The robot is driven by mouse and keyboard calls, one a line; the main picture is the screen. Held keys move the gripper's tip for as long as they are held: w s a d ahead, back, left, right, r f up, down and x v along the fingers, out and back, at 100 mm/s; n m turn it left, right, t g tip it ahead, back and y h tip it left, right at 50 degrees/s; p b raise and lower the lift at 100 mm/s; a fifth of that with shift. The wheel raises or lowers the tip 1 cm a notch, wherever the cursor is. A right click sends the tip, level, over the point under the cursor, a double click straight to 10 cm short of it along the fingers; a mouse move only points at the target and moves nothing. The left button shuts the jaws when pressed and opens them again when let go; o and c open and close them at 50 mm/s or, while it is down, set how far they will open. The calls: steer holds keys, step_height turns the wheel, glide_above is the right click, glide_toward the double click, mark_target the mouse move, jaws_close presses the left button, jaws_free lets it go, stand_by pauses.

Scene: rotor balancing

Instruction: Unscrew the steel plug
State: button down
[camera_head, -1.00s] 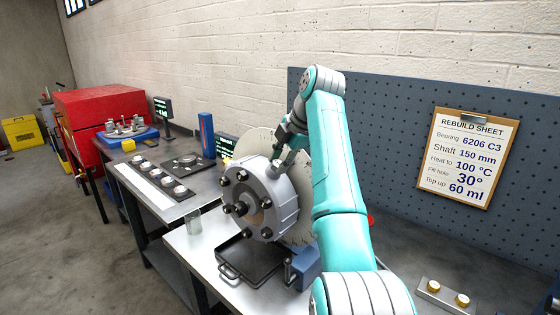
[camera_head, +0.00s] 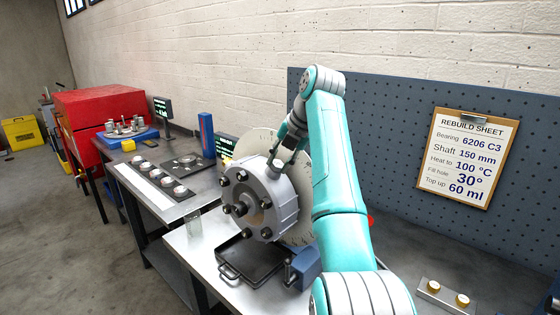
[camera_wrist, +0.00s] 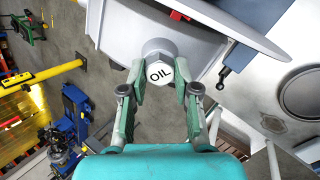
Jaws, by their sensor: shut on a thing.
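The steel plug (camera_wrist: 160,80) is a silver hex head marked "OIL" in the wrist view. It sits on the rim of the grey round housing (camera_wrist: 165,25). In the head view the plug (camera_head: 274,168) shows at the upper right of the same housing (camera_head: 286,205). My gripper (camera_wrist: 160,74) has one fingertip on each side of the plug and is shut on it. In the head view my gripper (camera_head: 283,158) reaches down to the plug from above. The thread of the plug is hidden.
A graduated pale disc (camera_head: 258,142) stands behind the housing. A blue block (camera_head: 306,266) is at the right. The pegboard (camera_head: 395,150) stands behind my arm.

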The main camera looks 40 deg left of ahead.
steer(key=shift+n, duration=0.9)
steer(key=shift+n, duration=1.1)
steer(key=c, duration=0.8)
jaws_free()
steer(key=shift+o, duration=0.2)
steer(key=shift+c, duration=0.3)
